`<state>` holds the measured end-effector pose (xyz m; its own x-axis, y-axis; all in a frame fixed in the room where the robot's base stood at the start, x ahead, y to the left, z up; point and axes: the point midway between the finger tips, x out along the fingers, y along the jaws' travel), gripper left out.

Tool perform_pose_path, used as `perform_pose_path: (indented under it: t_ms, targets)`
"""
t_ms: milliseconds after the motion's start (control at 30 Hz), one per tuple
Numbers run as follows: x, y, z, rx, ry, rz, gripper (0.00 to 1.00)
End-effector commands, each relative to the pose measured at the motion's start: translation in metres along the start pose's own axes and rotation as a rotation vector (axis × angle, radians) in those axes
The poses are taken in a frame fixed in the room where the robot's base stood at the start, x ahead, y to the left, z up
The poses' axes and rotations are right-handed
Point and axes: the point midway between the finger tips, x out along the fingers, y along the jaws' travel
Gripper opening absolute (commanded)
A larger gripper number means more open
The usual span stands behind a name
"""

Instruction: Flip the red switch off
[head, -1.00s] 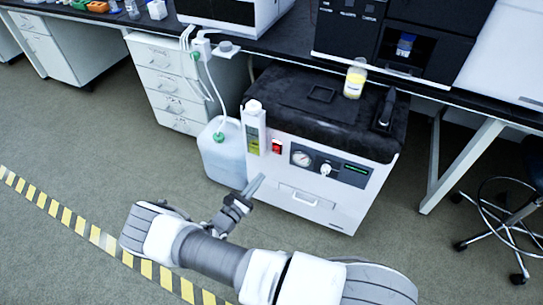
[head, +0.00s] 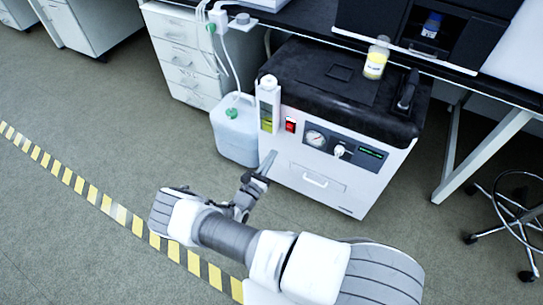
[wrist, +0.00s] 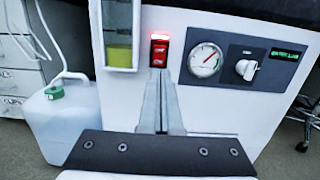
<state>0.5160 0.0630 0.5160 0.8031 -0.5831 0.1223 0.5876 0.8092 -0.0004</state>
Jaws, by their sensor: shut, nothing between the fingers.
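The red switch (head: 290,125) sits on the front of a white machine with a black top (head: 335,80). In the wrist view the red switch (wrist: 159,50) is straight ahead, just above my fingertips in the picture, with its top edge glowing red. My gripper (head: 268,158) is shut and empty, its fingers pointing at the machine's front below the switch in the head view. In the wrist view the closed fingers (wrist: 160,80) end just under the switch; I cannot tell whether they touch the panel.
A sight tube with yellow-green liquid (head: 267,105) stands left of the switch. A gauge (head: 314,138) and a knob (head: 339,150) are to the right. A whitish jug (head: 236,130) stands on the floor at left. A yellow-liquid bottle (head: 376,58) stands on the machine's top.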

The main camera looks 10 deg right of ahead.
Motion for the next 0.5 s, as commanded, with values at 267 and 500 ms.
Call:
perform_pose_path:
  t_ms: [267, 500]
  targets:
    - [0.061, -0.001, -0.003, 0.001, 0.000, -0.003, 0.00]
    - [0.098, 0.000, -0.002, 0.002, 0.000, -0.001, 0.00]
